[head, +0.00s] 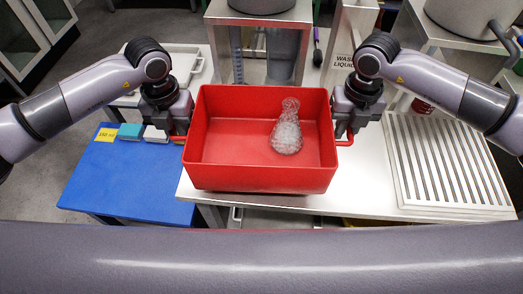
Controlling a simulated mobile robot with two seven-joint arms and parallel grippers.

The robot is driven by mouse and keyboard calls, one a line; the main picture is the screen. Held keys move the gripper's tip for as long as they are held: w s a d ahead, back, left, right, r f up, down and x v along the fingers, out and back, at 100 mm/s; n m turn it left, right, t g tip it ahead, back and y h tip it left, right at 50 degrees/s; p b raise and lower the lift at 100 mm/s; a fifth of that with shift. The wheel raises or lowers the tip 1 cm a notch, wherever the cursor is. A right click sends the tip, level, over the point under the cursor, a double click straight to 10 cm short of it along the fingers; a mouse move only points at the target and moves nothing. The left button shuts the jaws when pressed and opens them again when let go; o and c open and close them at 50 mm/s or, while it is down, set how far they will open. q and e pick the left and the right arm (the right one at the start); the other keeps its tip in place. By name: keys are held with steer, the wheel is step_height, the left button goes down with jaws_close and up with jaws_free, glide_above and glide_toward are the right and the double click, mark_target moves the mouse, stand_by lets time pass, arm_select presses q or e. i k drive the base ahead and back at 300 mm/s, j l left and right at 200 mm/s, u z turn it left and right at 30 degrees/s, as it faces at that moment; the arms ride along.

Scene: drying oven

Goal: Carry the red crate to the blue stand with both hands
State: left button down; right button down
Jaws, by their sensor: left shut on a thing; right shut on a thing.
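The red crate (262,178) is in the middle of the head view, in front of me. A clear glass flask (287,133) is inside it, toward the right side. My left gripper (180,136) is shut on the crate's left handle. My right gripper (345,137) is shut on its right handle. The crate looks level and overlaps the white table (365,180); I cannot tell whether it touches it. The blue stand (125,178) is at the lower left, with its right part near the crate's left side.
A teal block, a white block and a yellow label (107,135) lie along the blue stand's back edge. A grooved drain rack (447,160) covers the table's right. Measuring cylinders stand under a metal shelf behind the crate. The front of the blue stand is clear.

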mark_target(127, 179)
steer(key=i+j, duration=0.1)
steer(key=j, duration=1.2)
steer(key=i+j+z, duration=0.1)
steer(key=j, duration=1.25)
